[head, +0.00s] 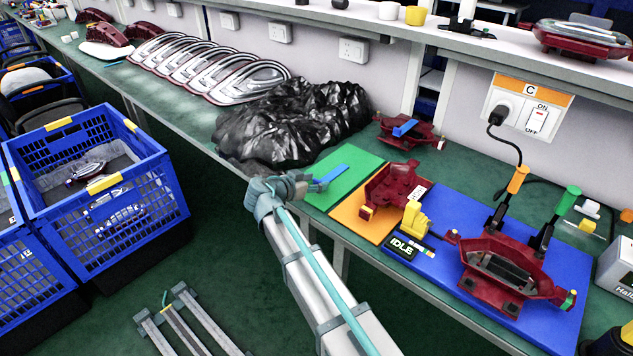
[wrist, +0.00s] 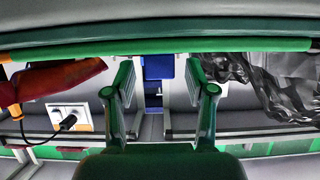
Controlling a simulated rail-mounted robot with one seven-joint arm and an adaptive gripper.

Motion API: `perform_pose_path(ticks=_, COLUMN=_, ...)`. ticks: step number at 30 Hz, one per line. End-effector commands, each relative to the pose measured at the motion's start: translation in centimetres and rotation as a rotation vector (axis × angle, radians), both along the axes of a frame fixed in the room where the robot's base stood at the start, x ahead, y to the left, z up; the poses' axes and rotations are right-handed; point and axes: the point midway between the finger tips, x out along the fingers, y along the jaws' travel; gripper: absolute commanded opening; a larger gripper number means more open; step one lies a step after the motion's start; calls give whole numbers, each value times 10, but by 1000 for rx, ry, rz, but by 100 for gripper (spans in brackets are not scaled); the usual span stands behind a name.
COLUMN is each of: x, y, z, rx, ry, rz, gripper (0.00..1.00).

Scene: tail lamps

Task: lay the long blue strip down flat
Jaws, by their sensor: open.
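The long blue strip (head: 329,176) shows in the head view over the green mat (head: 343,191), just beyond my gripper (head: 310,183). Its near end is close to the fingers. I cannot tell whether the strip lies flat on the mat or touches the fingers. My gripper is open, low at the front edge of the bench. In the wrist view, which looks upside down, the two fingers (wrist: 163,85) stand apart. A dark blue patch shows between them, and I cannot tell whether it is the strip or something farther back.
A crumpled black bag (head: 290,120) lies left of the mat. An orange mat (head: 361,217) with a red fixture (head: 394,186) is to its right, then a blue board (head: 475,272). A red stand (head: 408,131) behind bears another blue piece. Blue crates (head: 95,185) stand at left.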

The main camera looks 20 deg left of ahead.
Motion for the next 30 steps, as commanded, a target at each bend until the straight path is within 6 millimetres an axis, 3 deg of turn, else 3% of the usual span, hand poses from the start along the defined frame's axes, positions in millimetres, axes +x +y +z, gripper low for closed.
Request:
perform_pose_path(ticks=9, x=-54, y=23, z=23, rx=1, ry=0, rz=3, gripper=55)
perform_pose_path(ticks=15, x=-80, y=34, z=35, rx=1, ry=0, rz=2, gripper=55)
perform_pose_path(ticks=21, x=-93, y=39, z=41, rx=0, ry=0, rz=1, gripper=55)
perform_pose_path(ticks=30, x=-94, y=40, z=42, rx=0, ry=0, rz=0, gripper=55)
